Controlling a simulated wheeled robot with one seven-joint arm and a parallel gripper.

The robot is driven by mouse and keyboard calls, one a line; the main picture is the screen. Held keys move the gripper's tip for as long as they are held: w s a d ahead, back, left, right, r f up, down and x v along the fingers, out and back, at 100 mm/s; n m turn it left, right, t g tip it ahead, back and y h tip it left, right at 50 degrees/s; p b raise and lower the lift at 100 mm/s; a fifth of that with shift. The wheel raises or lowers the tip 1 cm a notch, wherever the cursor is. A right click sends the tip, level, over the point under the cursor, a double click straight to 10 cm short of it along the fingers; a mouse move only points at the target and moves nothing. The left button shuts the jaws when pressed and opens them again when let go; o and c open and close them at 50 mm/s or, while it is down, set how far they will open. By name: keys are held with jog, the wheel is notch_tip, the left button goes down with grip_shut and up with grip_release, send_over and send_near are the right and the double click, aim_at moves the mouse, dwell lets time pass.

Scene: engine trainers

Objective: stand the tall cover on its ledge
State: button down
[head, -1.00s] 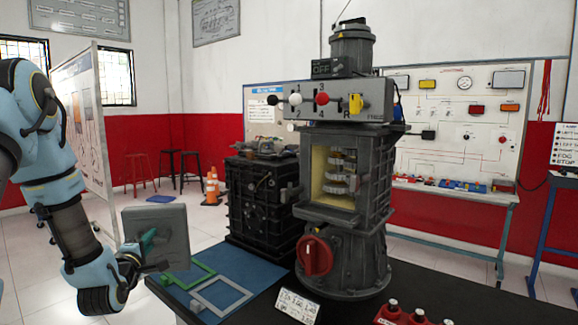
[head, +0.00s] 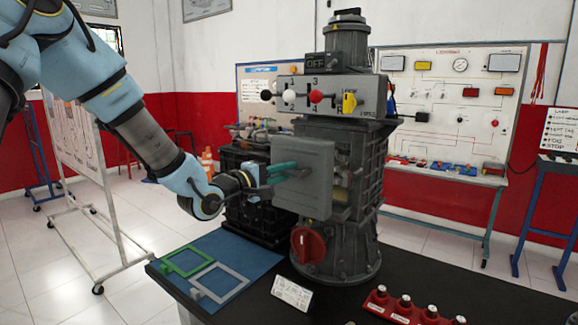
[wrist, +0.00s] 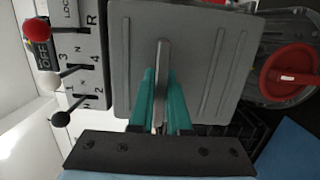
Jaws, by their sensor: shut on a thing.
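The tall cover (head: 312,208) is a grey, roughly square plate held upright in front of the opening of the grey machine (head: 342,257). My gripper (head: 286,172) is shut on the bar handle of the cover, with its teal fingers on either side. In the wrist view the cover (wrist: 203,60) fills the middle and my gripper (wrist: 159,98) holds its handle. The cover hides most of the opening; a bit of the yellowish inside shows at its right edge. The ledge is hidden, and I cannot tell whether the cover touches the machine.
A red knob (head: 307,245) sits just below the cover. Shift levers with ball ends (head: 316,96) stick out above it. A blue mat (head: 240,262) with a green frame (head: 183,262) and a grey frame (head: 220,282) lies at left. A red tray (head: 408,312) stands at front right.

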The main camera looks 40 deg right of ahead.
jog(key=shift+w+d+r+b, duration=0.1)
jog(key=shift+w+d+b, duration=0.2)
jog(key=shift+d, duration=1.2)
jog(key=shift+w+d+r+b, duration=0.1)
jog(key=shift+w+d+b, duration=0.15)
jog(key=shift+d, duration=1.25)
jog(key=shift+w+d+r+b, duration=0.1)
jog(key=shift+w+d+b, duration=0.15)
jog(key=shift+d, duration=1.25)
jog(key=shift+a+p, duration=0.1)
jog(key=shift+p, duration=0.35)
jog(key=shift+f+b, duration=0.4)
jog(key=shift+f, duration=0.35)
jog(key=c, duration=0.8)
grip_release()
